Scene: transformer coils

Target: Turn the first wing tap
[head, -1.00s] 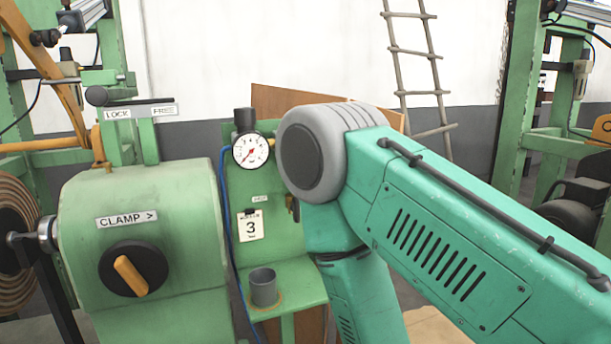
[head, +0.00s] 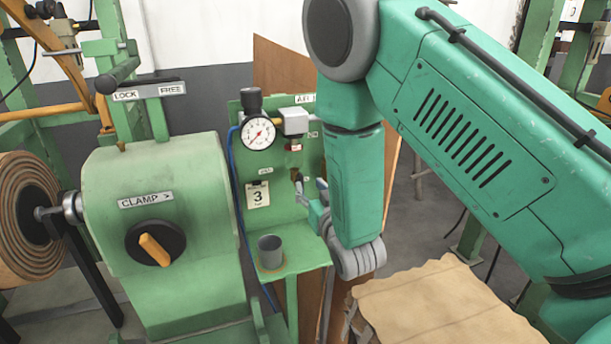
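A green panel (head: 278,178) carries a round gauge (head: 258,133), a white box with a red part below it (head: 295,143) and a card marked 3 (head: 258,195). A small dark fitting (head: 297,179) sticks out low on the panel's right side; it may be a wing tap, but it is too small to tell. My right gripper (head: 310,203) is at the panel's right edge, close to this fitting. The forearm and wrist partly hide the gripper, so I cannot tell whether it touches the fitting or is open. My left gripper is out of view.
A green housing with an orange CLAMP knob (head: 154,249) stands left of the panel, beside a wound coil (head: 28,225). A grey cup (head: 270,251) sits on the small shelf under the panel. A brown board (head: 278,70) stands behind. Tan sheet (head: 440,310) lies lower right.

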